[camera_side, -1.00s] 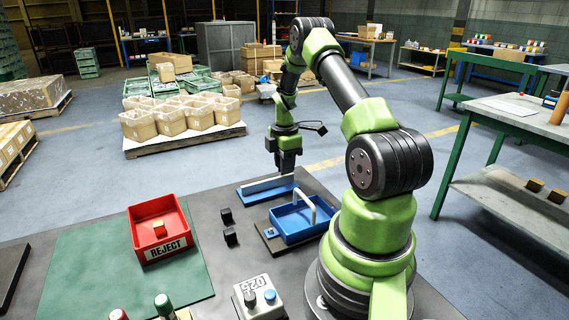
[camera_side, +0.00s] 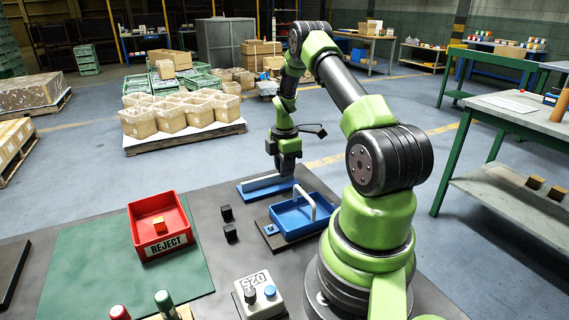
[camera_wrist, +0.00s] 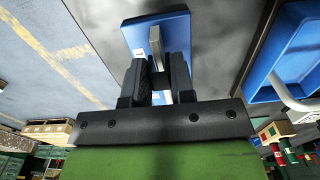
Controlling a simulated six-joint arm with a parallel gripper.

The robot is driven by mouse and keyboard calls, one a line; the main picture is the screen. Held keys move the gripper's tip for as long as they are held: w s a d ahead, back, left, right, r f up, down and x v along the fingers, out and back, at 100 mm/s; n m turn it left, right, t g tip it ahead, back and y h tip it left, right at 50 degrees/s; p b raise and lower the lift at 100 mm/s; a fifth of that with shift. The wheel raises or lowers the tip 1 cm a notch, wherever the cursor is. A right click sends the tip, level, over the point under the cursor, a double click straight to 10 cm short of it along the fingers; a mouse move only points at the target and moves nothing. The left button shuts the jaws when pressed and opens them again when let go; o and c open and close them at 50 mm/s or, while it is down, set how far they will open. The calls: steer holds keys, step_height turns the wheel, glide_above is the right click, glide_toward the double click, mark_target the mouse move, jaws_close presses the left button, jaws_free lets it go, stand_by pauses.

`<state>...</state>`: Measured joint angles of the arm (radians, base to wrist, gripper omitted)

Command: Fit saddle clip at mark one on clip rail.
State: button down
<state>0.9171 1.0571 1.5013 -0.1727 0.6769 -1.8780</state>
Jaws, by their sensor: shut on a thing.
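The clip rail is a pale upright bar on a blue base (camera_side: 252,192) at the back of the dark bench. In the wrist view the bar (camera_wrist: 155,42) runs away from the jaws over the blue base (camera_wrist: 178,30). My gripper (camera_side: 287,176) is at the rail's right end, pointing down, very close to or touching it. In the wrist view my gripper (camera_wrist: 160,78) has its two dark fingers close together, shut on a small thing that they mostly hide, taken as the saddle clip.
A blue tray (camera_side: 283,238) with a tall white handle stands just in front of the rail. A red reject bin (camera_side: 140,232) is on the green mat. A grey button box (camera_side: 262,306) is at the front.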

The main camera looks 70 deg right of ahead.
steer(key=shift+f, duration=0.75)
steer(key=c, duration=0.9)
jaws_free()
step_height(320, 180, up, 10)
steer(key=shift+f, duration=0.1)
